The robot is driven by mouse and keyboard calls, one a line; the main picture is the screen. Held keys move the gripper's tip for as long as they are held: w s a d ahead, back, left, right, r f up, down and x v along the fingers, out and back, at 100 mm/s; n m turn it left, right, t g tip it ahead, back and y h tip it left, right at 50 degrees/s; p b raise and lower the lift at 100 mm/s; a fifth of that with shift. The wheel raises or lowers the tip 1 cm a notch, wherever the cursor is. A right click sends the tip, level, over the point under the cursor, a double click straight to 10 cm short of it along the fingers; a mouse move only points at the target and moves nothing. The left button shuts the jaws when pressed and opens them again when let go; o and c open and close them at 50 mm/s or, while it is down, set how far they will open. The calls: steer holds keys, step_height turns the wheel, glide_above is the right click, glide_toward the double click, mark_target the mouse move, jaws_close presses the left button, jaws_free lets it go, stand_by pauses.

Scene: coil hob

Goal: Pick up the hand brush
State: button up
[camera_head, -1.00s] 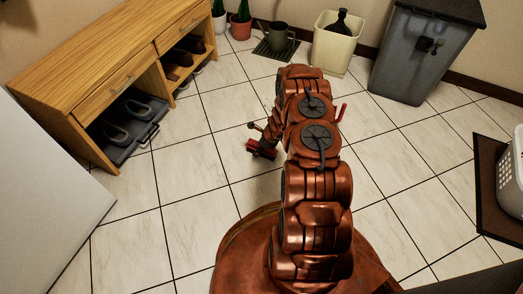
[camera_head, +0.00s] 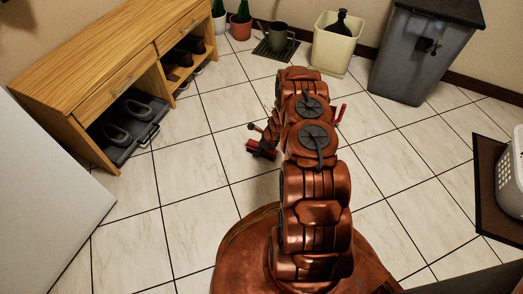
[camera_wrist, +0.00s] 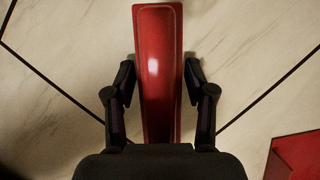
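A red, smooth, long piece (camera_wrist: 160,45), which looks like the hand brush's handle, runs down the middle of the wrist view over the tiles. My gripper (camera_wrist: 161,80) is open, with one black finger on each side of it. The fingers are very close to its edges; I cannot tell if they touch. Its lower end is hidden behind my gripper's body, and no bristles show. In the head view my arm covers much of this spot. Small red parts show left of the arm (camera_head: 262,148) and right of it (camera_head: 341,113); I cannot tell which is the brush.
Another red object (camera_wrist: 297,157) lies at the wrist view's lower right. A wooden shoe cabinet (camera_head: 105,65) stands at the left. A cream bin (camera_head: 334,50) and grey bin (camera_head: 412,60) stand at the back. A white basket (camera_head: 511,180) is at the right. Tiled floor between is clear.

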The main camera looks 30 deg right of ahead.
steer(key=c, duration=0.9)
steer(key=shift+r, duration=0.15)
